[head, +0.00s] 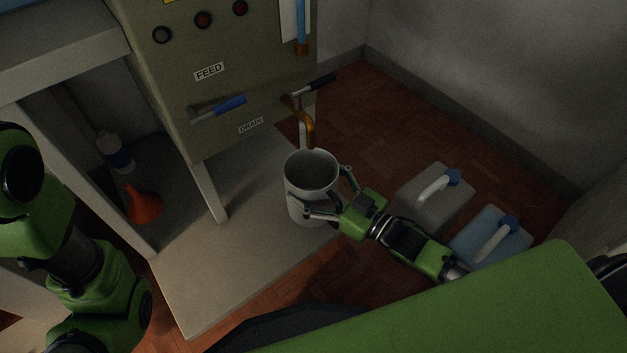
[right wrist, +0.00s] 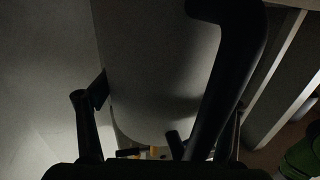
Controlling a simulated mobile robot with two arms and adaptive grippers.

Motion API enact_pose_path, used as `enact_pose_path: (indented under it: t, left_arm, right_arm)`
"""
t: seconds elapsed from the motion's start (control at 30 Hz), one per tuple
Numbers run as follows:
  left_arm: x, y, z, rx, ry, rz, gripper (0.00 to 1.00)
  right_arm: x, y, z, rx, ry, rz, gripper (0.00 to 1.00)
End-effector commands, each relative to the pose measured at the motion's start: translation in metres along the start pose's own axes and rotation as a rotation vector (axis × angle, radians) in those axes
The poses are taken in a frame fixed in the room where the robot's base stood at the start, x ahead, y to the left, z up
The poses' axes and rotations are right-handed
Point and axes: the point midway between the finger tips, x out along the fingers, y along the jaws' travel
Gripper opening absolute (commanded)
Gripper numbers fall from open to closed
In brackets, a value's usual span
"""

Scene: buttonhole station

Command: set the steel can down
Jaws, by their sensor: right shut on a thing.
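The steel can (head: 312,172) is a grey, open-topped cylinder, upright, just below the bent copper drain pipe (head: 304,122) of the machine. My right gripper (head: 322,190) is shut on the can's side, one finger on each side of its wall. In the right wrist view, the can's wall (right wrist: 155,65) fills the middle between the dark fingers (right wrist: 150,115). The can's base is over the right part of the pale floor board (head: 215,285); I cannot tell whether it touches. My left arm shows at the left, but its gripper is out of view.
A grey jug (head: 418,207) and a blue-tinted jug (head: 478,245) with blue caps stand right of the can, near my right arm. An orange funnel (head: 143,205) and a white bottle (head: 115,153) are under the bench. The board's front part is bare.

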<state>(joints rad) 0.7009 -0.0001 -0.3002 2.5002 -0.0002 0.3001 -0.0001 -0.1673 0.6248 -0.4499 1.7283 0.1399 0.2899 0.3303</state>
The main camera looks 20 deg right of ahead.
Motion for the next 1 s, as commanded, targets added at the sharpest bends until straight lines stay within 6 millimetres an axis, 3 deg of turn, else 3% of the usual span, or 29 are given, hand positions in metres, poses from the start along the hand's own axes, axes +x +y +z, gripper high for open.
enact_pose_path:
  t: [0.03,0.1,0.47,0.57,0.8,0.9,1.0]
  left_arm:
    - [0.000,0.000,0.000,0.000,0.000,0.000,0.00]
    - [0.000,0.000,0.000,0.000,0.000,0.000,0.00]
    - [0.003,0.000,0.001,0.000,0.001,0.001,0.00]
    - [0.011,-0.002,0.004,0.000,0.000,0.001,0.00]
    - [0.034,-0.008,0.012,-0.001,0.002,-0.002,0.00]
    - [0.016,-0.012,0.032,-0.006,-0.063,-0.021,0.00]
    - [0.011,-0.014,0.037,-0.010,-0.081,-0.029,0.00]
  right_arm:
    - [0.000,0.000,0.001,0.000,0.000,0.000,0.89]
    - [0.000,0.000,0.001,0.000,0.000,0.000,1.00]
    - [-0.002,0.000,-0.003,0.000,-0.002,0.000,1.00]
    - [-0.016,0.000,-0.004,0.002,-0.006,0.001,1.00]
    - [-0.068,0.000,-0.006,0.001,-0.007,0.001,1.00]
    - [-0.087,0.000,-0.005,0.001,-0.005,0.000,1.00]
    - [-0.103,0.000,-0.004,0.001,-0.005,0.001,1.00]
